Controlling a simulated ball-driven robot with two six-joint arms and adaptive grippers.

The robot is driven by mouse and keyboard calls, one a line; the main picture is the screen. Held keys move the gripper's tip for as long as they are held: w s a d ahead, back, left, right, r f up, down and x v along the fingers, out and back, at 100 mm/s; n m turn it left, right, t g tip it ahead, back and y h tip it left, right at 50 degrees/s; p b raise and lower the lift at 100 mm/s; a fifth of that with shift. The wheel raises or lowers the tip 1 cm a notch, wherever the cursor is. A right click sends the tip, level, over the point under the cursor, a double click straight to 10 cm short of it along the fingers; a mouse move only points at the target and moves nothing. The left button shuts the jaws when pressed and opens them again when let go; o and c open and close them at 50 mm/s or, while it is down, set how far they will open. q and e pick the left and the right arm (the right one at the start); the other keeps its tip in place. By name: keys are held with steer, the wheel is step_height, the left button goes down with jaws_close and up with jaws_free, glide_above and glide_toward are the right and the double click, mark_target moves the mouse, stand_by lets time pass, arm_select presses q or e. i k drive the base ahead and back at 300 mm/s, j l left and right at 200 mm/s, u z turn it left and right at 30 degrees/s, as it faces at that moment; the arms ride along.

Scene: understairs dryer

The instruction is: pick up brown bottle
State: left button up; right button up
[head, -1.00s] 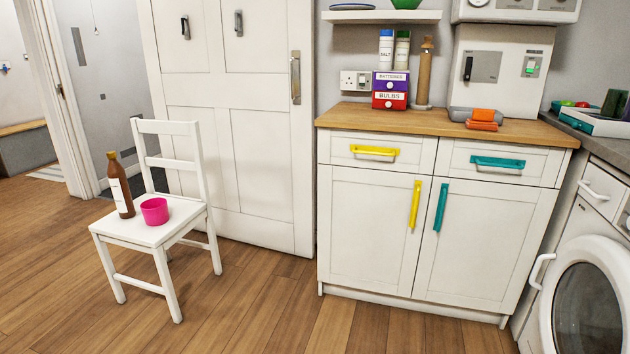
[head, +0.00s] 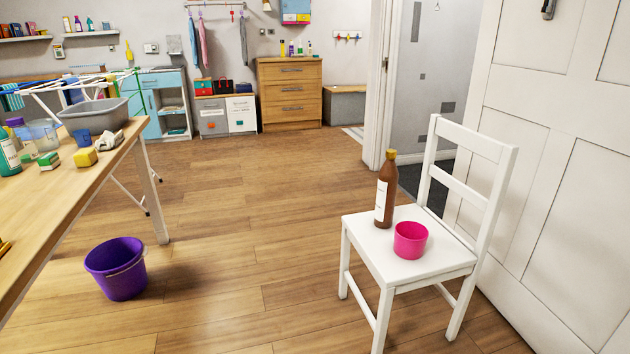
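The brown bottle (head: 385,192) stands upright on the seat of a white chair (head: 364,236) in the right half of the head view. It has a yellowish cap and a white label on its front. A pink cup (head: 410,240) stands on the same seat, in front of the bottle and to its right. Neither of my grippers shows in the view.
A wooden table (head: 88,192) with bottles, sponges and a grey basin (head: 95,115) stands at the left. A purple bucket (head: 117,268) is on the floor beside it. A white door (head: 560,170) is close behind the chair. Floor between bucket and chair is clear.

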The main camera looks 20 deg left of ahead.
mark_target(388, 175)
steer(key=i+j+u, duration=0.15)
steer(key=i+u, duration=0.75)
steer(key=i+j+z, duration=0.3)
steer(key=i, duration=0.25)
steer(key=i+j+z, duration=0.35)
steer(key=i+j, duration=0.05)
steer(key=i, duration=0.1)
